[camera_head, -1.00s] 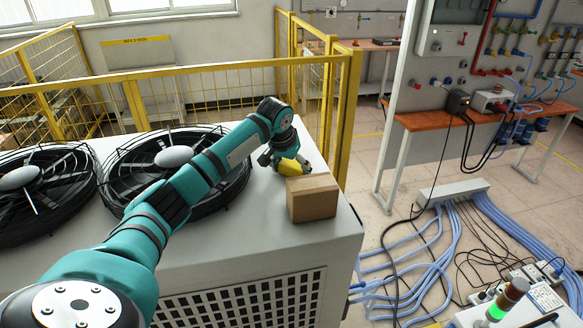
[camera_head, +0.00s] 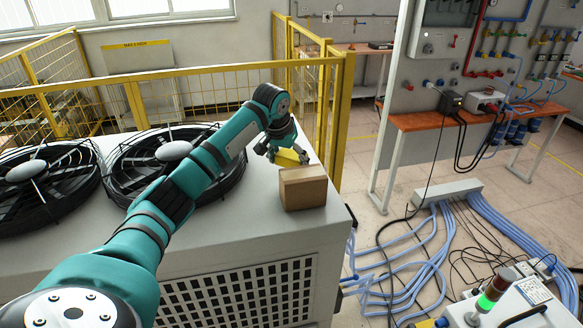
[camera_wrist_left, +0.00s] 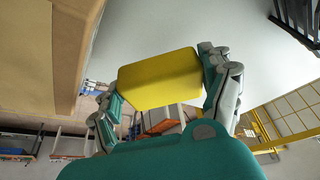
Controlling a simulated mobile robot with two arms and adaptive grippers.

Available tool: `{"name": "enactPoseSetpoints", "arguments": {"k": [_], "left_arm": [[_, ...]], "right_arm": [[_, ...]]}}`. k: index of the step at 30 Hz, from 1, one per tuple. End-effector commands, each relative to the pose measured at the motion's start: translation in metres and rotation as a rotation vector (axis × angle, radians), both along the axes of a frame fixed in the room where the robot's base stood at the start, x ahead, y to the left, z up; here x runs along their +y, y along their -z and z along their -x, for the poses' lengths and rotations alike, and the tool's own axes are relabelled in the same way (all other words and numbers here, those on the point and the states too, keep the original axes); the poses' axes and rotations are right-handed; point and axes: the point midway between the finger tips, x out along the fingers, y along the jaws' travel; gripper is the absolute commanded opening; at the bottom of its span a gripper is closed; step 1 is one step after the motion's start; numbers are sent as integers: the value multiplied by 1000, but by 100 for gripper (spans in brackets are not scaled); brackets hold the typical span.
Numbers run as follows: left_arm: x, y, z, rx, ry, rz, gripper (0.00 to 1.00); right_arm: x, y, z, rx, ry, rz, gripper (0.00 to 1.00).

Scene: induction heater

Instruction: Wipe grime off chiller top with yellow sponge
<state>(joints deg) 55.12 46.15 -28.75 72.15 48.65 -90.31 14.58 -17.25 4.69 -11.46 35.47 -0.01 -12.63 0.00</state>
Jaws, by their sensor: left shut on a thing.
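The yellow sponge (camera_head: 289,157) is held in my left gripper (camera_head: 287,155) just behind the cardboard box, above the chiller's right part. In the left wrist view the sponge (camera_wrist_left: 160,78) sits between the two fingers of the left gripper (camera_wrist_left: 165,85), which press on its ends. The chiller top (camera_head: 255,212) is a light grey surface. No grime shows clearly on it; the arm, sponge and box hide part of the surface. I cannot tell if the sponge touches the top. My right gripper is not in view.
A cardboard box (camera_head: 303,188) stands on the chiller top close in front of the sponge; it also fills the left of the wrist view (camera_wrist_left: 45,50). Two black fans (camera_head: 45,178) take up the left part of the top. A yellow fence (camera_head: 200,72) runs behind.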

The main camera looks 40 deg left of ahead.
Motion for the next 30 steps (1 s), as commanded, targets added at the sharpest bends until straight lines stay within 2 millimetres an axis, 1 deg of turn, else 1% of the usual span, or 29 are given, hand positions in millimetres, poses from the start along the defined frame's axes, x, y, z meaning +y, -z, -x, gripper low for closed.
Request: {"name": "enactPoseSetpoints", "arguments": {"k": [3,12,16,30], "left_arm": [[4,-12,0,-3,-1,0,50],[12,-36,2,-2,-6,0,50],[13,-39,3,-1,-6,0,50],[13,-39,3,-1,-6,0,50]], "right_arm": [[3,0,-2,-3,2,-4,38],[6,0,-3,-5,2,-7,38],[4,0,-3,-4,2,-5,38],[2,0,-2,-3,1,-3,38]]}}
